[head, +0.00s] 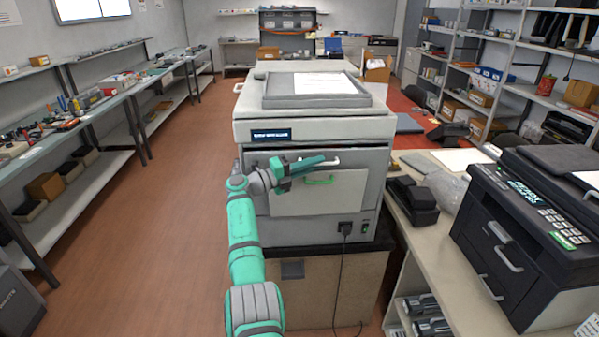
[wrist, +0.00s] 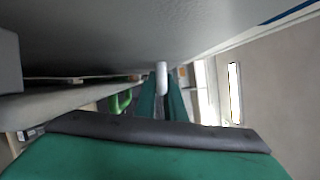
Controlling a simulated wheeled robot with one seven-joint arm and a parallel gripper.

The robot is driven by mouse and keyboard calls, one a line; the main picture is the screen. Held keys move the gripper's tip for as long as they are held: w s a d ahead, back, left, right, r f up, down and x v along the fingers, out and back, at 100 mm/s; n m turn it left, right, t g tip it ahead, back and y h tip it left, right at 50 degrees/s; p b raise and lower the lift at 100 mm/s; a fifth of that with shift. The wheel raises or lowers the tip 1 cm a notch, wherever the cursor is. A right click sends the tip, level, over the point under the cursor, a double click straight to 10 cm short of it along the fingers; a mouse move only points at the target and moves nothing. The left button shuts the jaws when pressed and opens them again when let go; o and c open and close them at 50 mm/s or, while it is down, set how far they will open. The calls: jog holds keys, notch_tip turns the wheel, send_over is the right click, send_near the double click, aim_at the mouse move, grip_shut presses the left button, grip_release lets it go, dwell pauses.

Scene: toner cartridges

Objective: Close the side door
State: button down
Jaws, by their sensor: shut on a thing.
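The copier (head: 315,130) stands on a brown cabinet in the middle of the head view. A pale door panel (head: 345,197) is on its near face, with a green handle (head: 320,182) below a white handle. I cannot tell how far the panel stands from the body. My gripper (head: 322,161) is at the white handle, above the green one. In the wrist view its green fingers (wrist: 161,98) are closed around the white handle (wrist: 162,78). The green handle also shows there (wrist: 121,103), left of the fingers. My arm hides the face's left part.
A black printer (head: 530,220) stands on the right bench (head: 435,240), beside a black device (head: 412,198). A power cord (head: 340,270) hangs down the cabinet (head: 320,300). The brown floor (head: 150,240) on the left is clear up to the shelves.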

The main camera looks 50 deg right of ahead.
jog(key=shift+w+d+n, duration=0.6)
jog(key=shift+w+d, duration=0.2)
jog(key=shift+d, duration=0.05)
jog(key=shift+w+r, duration=0.1)
jog(key=c, duration=2.1)
grip_release()
jog(key=shift+w, duration=0.1)
jog(key=shift+d+r, duration=0.1)
jog(key=shift+d, duration=0.05)
